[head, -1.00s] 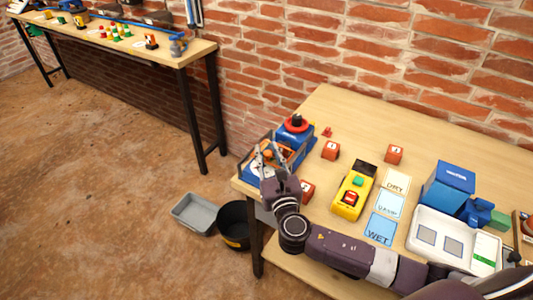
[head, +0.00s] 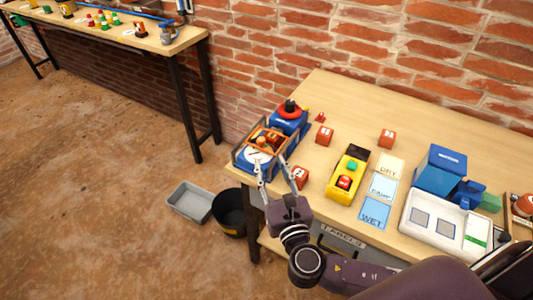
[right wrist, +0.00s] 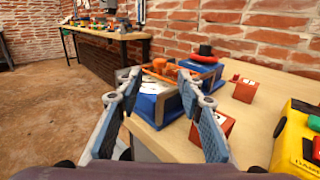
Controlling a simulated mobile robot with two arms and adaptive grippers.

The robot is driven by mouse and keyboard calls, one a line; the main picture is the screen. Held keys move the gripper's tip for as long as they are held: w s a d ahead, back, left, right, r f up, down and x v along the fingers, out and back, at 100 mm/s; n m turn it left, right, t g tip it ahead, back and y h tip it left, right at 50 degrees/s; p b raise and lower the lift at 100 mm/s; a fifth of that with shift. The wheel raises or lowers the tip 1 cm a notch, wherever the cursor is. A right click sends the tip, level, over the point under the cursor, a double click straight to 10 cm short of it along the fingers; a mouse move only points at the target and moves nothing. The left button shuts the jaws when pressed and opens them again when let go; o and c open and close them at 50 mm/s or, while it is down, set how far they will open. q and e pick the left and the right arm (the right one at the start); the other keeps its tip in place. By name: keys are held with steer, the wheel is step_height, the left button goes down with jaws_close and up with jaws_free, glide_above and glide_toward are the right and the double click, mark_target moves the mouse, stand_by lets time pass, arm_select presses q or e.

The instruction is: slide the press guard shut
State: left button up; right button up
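The press (head: 256,161) is a blue unit at the left corner of the table, with a blue back block under a red ring and black knob (head: 290,106). An orange-framed part, apparently its guard (head: 268,139), lies across the middle of the press, between side rails. The press also shows in the right wrist view (right wrist: 150,104), beyond my fingers. My right gripper (head: 273,170) is at the press's near edge, its fingers spread apart with nothing between them; it also shows in the right wrist view (right wrist: 158,76). I cannot tell whether a fingertip touches the press. My left gripper is out of view.
A red cube (head: 299,177) stands close right of my right gripper, with more red cubes (head: 324,135) behind. A yellow device (head: 348,176), label cards (head: 383,187) and a white tray (head: 447,224) are farther right. A grey bin (head: 190,203) and black bucket (head: 229,211) stand on the floor.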

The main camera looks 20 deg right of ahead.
steer(key=shift+s, duration=0.6)
